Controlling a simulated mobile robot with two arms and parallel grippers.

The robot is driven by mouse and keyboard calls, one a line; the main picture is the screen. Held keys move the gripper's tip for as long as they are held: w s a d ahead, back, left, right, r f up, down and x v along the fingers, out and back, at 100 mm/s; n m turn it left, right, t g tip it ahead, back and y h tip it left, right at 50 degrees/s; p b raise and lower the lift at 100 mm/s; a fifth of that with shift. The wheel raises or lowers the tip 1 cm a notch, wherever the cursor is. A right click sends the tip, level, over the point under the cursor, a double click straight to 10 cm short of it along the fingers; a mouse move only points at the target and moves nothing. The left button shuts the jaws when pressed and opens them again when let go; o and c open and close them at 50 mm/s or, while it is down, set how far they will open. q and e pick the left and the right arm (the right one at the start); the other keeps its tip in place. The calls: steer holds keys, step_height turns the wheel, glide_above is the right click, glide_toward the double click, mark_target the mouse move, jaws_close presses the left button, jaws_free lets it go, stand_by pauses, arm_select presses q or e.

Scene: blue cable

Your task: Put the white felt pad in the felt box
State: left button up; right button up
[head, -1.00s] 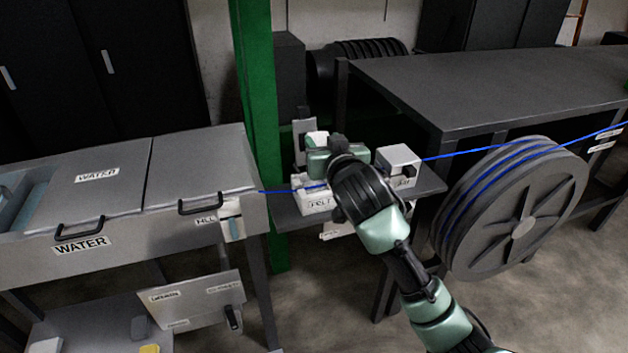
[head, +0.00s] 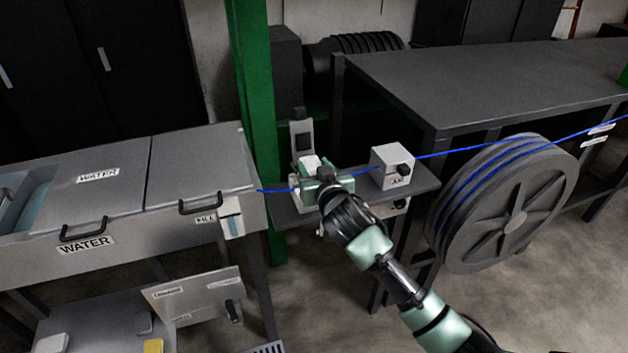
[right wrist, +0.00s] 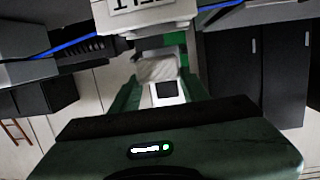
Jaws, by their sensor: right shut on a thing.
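The white felt pad (head: 310,163) shows at the tip of my right gripper (head: 314,179) in the head view. In the right wrist view the pad (right wrist: 158,68) sits between the green fingers, which are shut on it. The white felt box (right wrist: 148,14) is at the top of the right wrist view, its label upside down, close to the pad. In the head view the box (head: 296,203) is mostly hidden behind my gripper. I cannot tell whether the pad touches the box. My left gripper is not in view.
The blue cable (head: 448,152) runs across, passing by my right gripper. A white box with a dark knob (head: 391,166) stands on the small shelf (head: 420,186) to the right. A grey upright device (head: 302,138) is behind the gripper. The green post (head: 254,110) stands left.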

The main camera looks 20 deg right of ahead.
step_height(320, 180, down, 5)
steer(key=shift+r, duration=0.1)
stand_by(0.3)
steer(key=o, duration=1.3)
steer(key=shift+o, duration=0.2)
